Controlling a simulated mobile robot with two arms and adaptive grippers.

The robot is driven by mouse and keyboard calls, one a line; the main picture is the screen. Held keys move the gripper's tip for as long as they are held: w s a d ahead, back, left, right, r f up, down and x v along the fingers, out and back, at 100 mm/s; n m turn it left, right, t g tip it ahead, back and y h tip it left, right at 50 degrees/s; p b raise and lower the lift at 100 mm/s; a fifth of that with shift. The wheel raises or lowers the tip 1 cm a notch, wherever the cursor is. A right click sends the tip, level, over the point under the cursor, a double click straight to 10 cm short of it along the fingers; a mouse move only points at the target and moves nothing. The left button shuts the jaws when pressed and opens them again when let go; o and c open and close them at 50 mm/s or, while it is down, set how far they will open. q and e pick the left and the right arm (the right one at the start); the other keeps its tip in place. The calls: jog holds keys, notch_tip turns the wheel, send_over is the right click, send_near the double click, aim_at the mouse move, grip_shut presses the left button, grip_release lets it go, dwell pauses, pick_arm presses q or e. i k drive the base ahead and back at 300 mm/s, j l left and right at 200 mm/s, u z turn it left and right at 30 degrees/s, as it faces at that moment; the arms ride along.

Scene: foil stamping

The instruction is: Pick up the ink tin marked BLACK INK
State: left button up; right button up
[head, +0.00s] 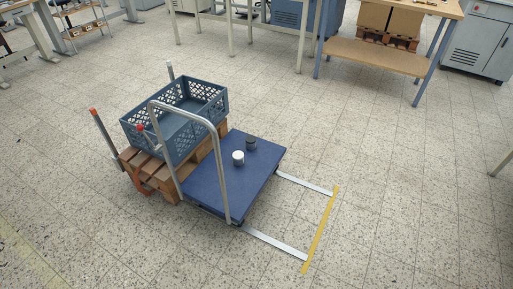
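Two small tins stand on the blue deck of a platform trolley (262,168). One is dark (251,144); the other is white or has a white top (238,157), and stands just in front and to the left of the dark one. Any lettering on them is too small to read, so I cannot tell which is marked BLACK INK. Neither of my grippers is in view.
A grey trolley handle (216,135) arches left of the tins. Behind it a blue-grey crate (205,97) sits on a wooden pallet (165,180). Metal strips and yellow tape (320,230) lie on the floor at right. Workbenches (375,55) line the back; foreground floor is clear.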

aim_at(251, 140)
jog(key=i+l+u, duration=0.2)
jog(key=i+u, duration=0.15)
jog(key=i+l+u, duration=0.6)
jog(key=u, duration=0.15)
jog(key=l, duration=0.1)
